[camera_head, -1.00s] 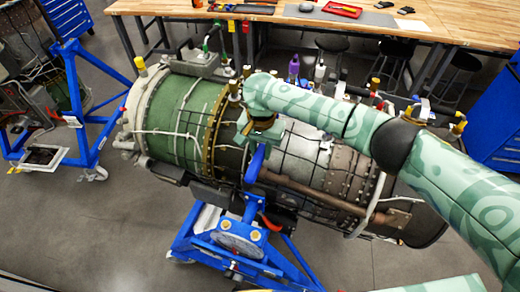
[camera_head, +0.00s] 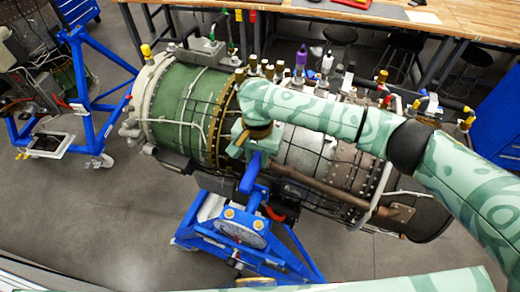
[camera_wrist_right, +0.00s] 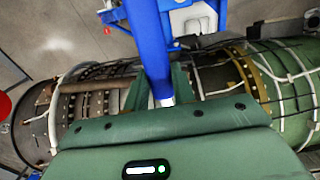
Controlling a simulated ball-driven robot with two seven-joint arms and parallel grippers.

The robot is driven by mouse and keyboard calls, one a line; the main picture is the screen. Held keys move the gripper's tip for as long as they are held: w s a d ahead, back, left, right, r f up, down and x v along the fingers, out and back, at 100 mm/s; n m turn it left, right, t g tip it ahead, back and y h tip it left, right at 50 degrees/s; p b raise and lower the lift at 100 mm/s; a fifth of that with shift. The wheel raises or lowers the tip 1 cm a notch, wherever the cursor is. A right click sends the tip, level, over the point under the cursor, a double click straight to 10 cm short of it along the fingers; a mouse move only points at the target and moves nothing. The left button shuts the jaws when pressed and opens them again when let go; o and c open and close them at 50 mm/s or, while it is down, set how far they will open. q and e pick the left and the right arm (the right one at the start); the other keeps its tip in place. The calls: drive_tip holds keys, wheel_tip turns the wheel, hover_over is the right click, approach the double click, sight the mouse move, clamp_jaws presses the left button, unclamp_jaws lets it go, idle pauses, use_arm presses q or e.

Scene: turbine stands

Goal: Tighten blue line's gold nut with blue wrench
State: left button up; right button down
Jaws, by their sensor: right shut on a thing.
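My right gripper (camera_head: 252,138) is over the near side of the turbine engine (camera_head: 195,105), below the end of my patterned green arm. In the right wrist view, its green fingers (camera_wrist_right: 160,85) are shut on a blue bar (camera_wrist_right: 148,35), which looks like the blue wrench handle. In the head view the blue bar (camera_head: 251,174) hangs below the gripper, in front of the engine. Its far end cannot be told from the blue stand. Several gold fittings (camera_head: 279,68) stand along the engine's top. I cannot make out the blue line or its nut. My left gripper is not in view.
The blue wheeled stand (camera_head: 290,255) is below the engine. Another blue stand (camera_head: 84,120) is at left. A wooden workbench (camera_head: 440,20) with stools (camera_head: 400,55) under it is behind, and a blue cabinet (camera_head: 497,115) at right. Grey floor (camera_head: 100,215) is open at lower left.

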drive_tip(key=shift+s+a, duration=0.2)
drive_tip(key=shift+s, duration=0.25)
drive_tip(key=shift+r, duration=2.25)
